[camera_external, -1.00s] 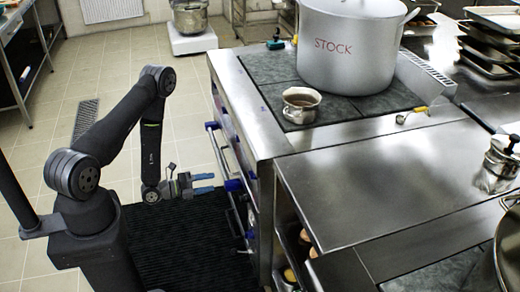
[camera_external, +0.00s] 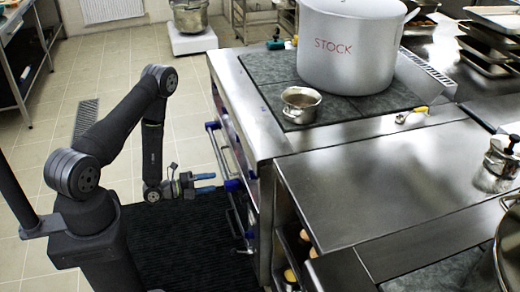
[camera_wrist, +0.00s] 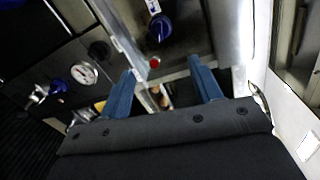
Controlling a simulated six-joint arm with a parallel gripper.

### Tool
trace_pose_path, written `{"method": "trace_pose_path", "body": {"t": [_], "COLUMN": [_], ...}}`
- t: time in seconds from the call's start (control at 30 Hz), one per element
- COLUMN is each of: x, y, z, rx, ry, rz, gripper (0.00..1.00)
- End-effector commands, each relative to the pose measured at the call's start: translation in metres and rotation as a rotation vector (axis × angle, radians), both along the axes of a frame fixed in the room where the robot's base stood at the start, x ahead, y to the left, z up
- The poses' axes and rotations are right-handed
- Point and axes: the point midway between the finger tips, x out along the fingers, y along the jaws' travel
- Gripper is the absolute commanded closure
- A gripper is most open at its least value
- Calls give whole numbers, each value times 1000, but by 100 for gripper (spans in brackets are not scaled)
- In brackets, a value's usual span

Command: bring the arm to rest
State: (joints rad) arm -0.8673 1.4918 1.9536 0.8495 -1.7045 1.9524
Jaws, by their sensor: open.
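My gripper (camera_external: 204,183) is in front of the stove's front face, above the black floor mat (camera_external: 180,240), with its blue fingers pointing right toward the stove. In the wrist view my gripper (camera_wrist: 165,80) shows two blue fingers spread apart, with nothing held between them. My arm is folded, with the elbow raised and the forearm hanging down to the wrist. The fingertips look close to a blue knob (camera_external: 233,185), but I cannot tell whether they touch it.
The large stockpot marked STOCK (camera_external: 350,45) and a small pot (camera_external: 301,104) stand on the stove top. The wrist view shows a blue knob (camera_wrist: 160,27), a round gauge (camera_wrist: 84,74) and a red button (camera_wrist: 154,62). Open tiled floor (camera_external: 50,120) lies behind my arm.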

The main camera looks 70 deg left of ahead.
Motion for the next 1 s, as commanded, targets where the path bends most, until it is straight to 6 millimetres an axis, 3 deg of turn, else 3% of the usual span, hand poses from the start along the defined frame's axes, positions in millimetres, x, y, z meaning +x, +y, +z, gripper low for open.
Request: {"method": "trace_pose_path", "body": {"t": [0.7,1.0], "x": [127,158], "y": [2,3], "z": [-8,-10], "rx": [1,-1], "ry": [-3,-2], "rz": [-4,-1], "gripper": [41,41]}}
